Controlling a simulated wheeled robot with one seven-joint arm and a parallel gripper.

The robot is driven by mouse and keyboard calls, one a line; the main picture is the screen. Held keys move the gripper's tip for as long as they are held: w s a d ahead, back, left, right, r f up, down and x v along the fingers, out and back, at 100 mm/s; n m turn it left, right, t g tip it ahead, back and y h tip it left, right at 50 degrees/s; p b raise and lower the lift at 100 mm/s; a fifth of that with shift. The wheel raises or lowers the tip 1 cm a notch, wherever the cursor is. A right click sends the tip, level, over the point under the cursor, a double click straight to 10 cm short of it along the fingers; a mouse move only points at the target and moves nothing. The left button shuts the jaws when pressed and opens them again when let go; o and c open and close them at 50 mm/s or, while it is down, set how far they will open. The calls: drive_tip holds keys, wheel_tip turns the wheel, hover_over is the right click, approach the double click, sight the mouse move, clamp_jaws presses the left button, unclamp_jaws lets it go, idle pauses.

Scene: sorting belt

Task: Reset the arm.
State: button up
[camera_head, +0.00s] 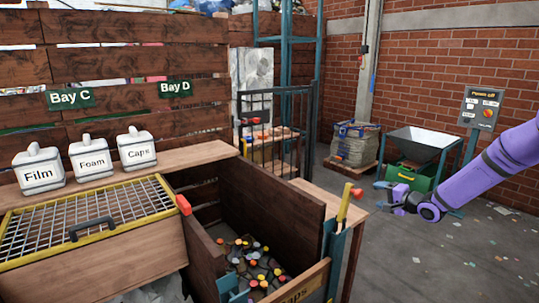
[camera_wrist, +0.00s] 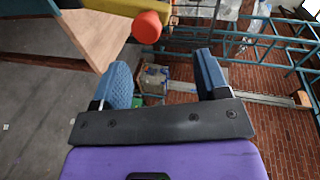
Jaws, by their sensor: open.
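My purple arm reaches in from the right of the head view. My gripper (camera_head: 394,195) is at its end, past the right side of the wooden bin, in free air above the concrete floor. In the wrist view my gripper (camera_wrist: 168,85) shows two blue fingers standing well apart with nothing between them. The gripper is open and empty. The wrist view looks tilted, with the brick wall (camera_wrist: 280,135) and a blue frame behind the fingers.
The Caps bin (camera_head: 330,195) holds many-coloured caps. A yellow lever with a red end (camera_head: 357,193) stands at its right edge; its orange tip (camera_wrist: 147,27) shows near the left finger. A hopper (camera_head: 425,145) and a power panel (camera_head: 482,108) stand behind. Floor (camera_head: 400,265) is open.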

drive_tip(key=s+a+r+n+g+h, duration=0.25)
drive_tip(key=s+r+h, duration=0.25)
drive_tip(key=s+r, duration=0.5)
drive_tip(key=s+a+r+n+g+h, duration=0.15)
drive_tip(key=s+r+n+h, duration=0.3)
drive_tip(key=s+r, duration=0.6)
drive_tip(key=s+a+r+n+g, duration=0.1)
drive_tip(key=s+a+r, duration=0.1)
drive_tip(key=s, duration=0.7)
drive_tip(key=s+a+r+n+g+y, duration=0.1)
drive_tip(key=s+a+r, duration=0.1)
drive_tip(key=s, duration=0.8)
drive_tip(key=s+a+r+n+g, duration=0.1)
drive_tip(key=s+a+r, duration=0.1)
drive_tip(key=s, duration=0.8)
drive_tip(key=shift+a+g, duration=0.3)
drive_tip(key=shift+a, duration=0.1)
